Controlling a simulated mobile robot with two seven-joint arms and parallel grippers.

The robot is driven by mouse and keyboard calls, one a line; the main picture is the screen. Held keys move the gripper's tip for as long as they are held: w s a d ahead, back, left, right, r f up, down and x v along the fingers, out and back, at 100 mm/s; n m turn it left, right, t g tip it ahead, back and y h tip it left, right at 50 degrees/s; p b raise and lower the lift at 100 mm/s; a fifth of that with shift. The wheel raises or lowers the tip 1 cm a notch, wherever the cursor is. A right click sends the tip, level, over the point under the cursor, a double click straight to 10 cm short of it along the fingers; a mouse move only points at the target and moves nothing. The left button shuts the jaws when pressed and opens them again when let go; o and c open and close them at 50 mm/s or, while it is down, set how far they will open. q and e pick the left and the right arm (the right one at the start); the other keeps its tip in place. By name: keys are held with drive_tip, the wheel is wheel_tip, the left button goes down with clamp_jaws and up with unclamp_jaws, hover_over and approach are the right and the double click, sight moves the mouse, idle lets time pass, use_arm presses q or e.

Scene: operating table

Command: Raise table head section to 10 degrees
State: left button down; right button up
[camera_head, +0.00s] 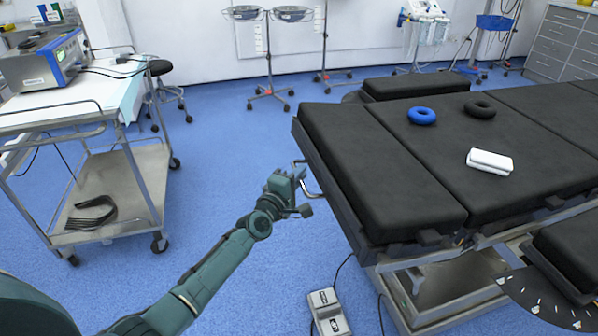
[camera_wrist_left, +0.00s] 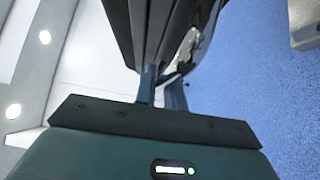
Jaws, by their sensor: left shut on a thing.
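The operating table's head section (camera_head: 375,165) is the black padded panel at the left end of the table. It looks roughly level with the neighbouring pad; I cannot read its exact angle. A metal handle (camera_head: 312,189) sticks out from its left end. My left gripper (camera_head: 300,176) is at this handle, shut on it; the hand hides part of the handle. In the left wrist view, the gripper's fingers (camera_wrist_left: 163,82) reach up to the dark edge of the head section (camera_wrist_left: 150,30), and the grip itself is partly hidden. My right gripper is not in view.
A blue ring (camera_head: 421,116), a black ring (camera_head: 480,109) and a white item (camera_head: 490,161) lie on the middle pad. A foot pedal (camera_head: 328,311) is on the floor below. A steel trolley (camera_head: 60,120) stands at left. The floor between is clear.

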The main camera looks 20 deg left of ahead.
use_arm(q)
drive_tip(key=shift+r, duration=0.35)
drive_tip(key=c, duration=1.5)
unclamp_jaws()
drive_tip(key=shift+f, duration=0.2)
drive_tip(key=shift+s, duration=0.1)
